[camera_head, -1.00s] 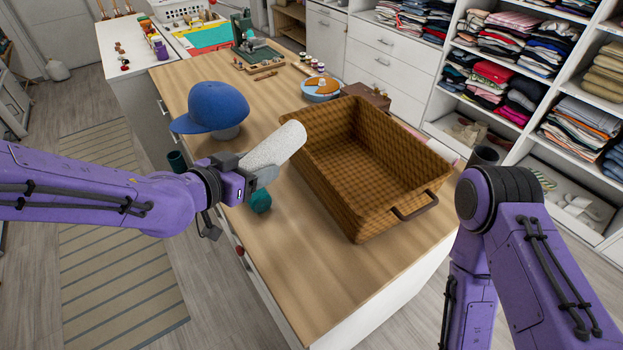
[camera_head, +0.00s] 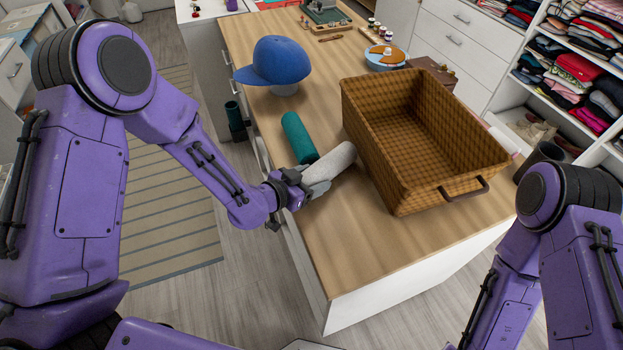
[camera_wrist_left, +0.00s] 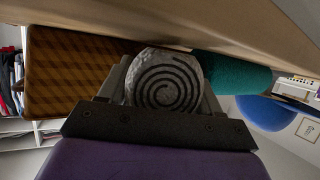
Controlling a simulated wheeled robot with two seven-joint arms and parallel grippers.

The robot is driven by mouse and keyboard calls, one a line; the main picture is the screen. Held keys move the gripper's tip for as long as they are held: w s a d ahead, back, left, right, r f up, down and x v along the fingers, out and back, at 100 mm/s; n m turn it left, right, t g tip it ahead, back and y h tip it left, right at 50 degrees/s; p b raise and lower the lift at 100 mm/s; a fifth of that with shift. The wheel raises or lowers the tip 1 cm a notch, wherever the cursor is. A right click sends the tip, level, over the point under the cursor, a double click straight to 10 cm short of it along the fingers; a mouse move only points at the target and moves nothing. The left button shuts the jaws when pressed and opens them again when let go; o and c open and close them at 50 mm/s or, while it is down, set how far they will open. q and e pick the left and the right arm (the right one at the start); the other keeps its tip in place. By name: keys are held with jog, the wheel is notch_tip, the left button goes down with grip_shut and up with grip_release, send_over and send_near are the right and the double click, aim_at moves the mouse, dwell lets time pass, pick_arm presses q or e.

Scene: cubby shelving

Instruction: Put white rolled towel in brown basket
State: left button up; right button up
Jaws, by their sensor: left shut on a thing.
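The white rolled towel (camera_head: 335,160) is in my left gripper (camera_head: 314,186), which is shut on its near end. The towel's far end points toward the left side of the brown basket (camera_head: 375,178), outside it. I cannot tell whether the towel touches the tabletop. In the left wrist view the spiral end of the towel (camera_wrist_left: 164,82) sits between the fingers, with the basket (camera_wrist_left: 70,72) to the left. The basket is open, and the inside I can see is empty. My right arm shows at the right, but its gripper is out of view.
A teal rolled towel (camera_head: 298,138) lies just left of the white one; it also shows in the left wrist view (camera_wrist_left: 228,72). A blue cap (camera_head: 275,62) stands behind it. The wooden tabletop (camera_head: 370,245) is clear in front.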

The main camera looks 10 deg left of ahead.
pick_arm(q)
jog(key=shift+f, duration=0.4)
jog(key=shift+r, duration=0.1)
jog(key=shift+s, duration=0.1)
jog(key=shift+f+b, duration=0.25)
jog(key=shift+b, duration=0.05)
jog(key=o, duration=0.8)
jog(key=shift+r, duration=0.1)
jog(key=shift+r+p, duration=0.35)
jog(key=shift+p, duration=0.1)
jog(key=shift+f+v, duration=0.1)
jog(key=shift+v, duration=2.85)
jog(key=shift+f+v, duration=0.15)
jog(key=shift+v, duration=2.8)
